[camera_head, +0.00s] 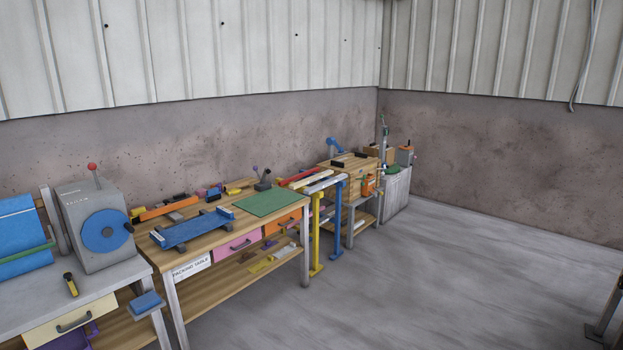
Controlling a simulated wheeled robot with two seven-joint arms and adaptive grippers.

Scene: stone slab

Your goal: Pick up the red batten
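A long thin red piece that looks like the red batten (301,176) lies near the far end of the packing table, beside the yellow and blue stands. It is small and far off in the head view, and its exact support is hard to tell. Pale battens (322,181) lie just to its right, across the tops of the yellow stand (315,235) and the blue stand (338,210). Neither of my grippers shows in this view.
The wooden packing table (215,237) holds a blue fixture (193,228), a green mat (272,202) and small parts. A grey machine (100,225) stands on a bench at left. A wooden cabinet (360,183) stands beyond the stands. Open concrete floor (450,270) fills the right.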

